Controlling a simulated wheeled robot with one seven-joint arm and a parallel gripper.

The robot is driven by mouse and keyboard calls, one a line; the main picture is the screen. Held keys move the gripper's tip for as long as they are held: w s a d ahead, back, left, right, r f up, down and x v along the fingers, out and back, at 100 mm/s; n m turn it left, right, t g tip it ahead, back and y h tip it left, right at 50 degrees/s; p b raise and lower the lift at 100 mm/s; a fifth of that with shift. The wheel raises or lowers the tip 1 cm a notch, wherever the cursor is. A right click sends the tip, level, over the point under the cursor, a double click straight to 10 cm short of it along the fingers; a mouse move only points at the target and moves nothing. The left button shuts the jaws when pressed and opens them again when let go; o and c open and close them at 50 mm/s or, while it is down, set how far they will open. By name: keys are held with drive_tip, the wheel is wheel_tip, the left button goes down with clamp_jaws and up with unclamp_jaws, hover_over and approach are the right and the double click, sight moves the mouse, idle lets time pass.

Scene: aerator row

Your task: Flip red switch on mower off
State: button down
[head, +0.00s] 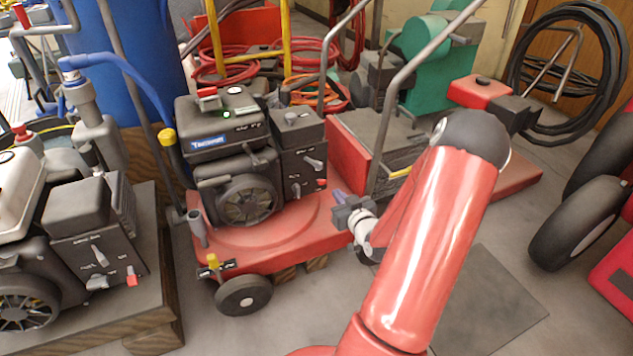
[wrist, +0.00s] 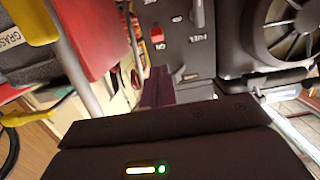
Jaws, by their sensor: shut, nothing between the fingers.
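The mower (head: 315,231) has a red deck and a black engine, and stands in the middle of the head view. The red switch (head: 321,184) is small and sits low on the right side of the engine's dark control panel. In the wrist view the red switch (wrist: 156,34) shows above my fingers, near the panel's left edge. My gripper (head: 338,195) is shut and empty, just right of and slightly below the switch in the head view. In the wrist view my fingertips (wrist: 157,72) point towards the panel, with a visible gap to the switch.
A grey lever (head: 314,163) sits above the switch on the panel. The mower's handle (head: 425,45) rises close by my arm. A second engine with another red switch (head: 131,276) stands on a wooden stand at left. A red machine with a black wheel (head: 578,224) is at right.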

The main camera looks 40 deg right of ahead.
sight(320, 181)
drive_tip(key=x, duration=1)
drive_tip(key=shift+b, duration=0.3)
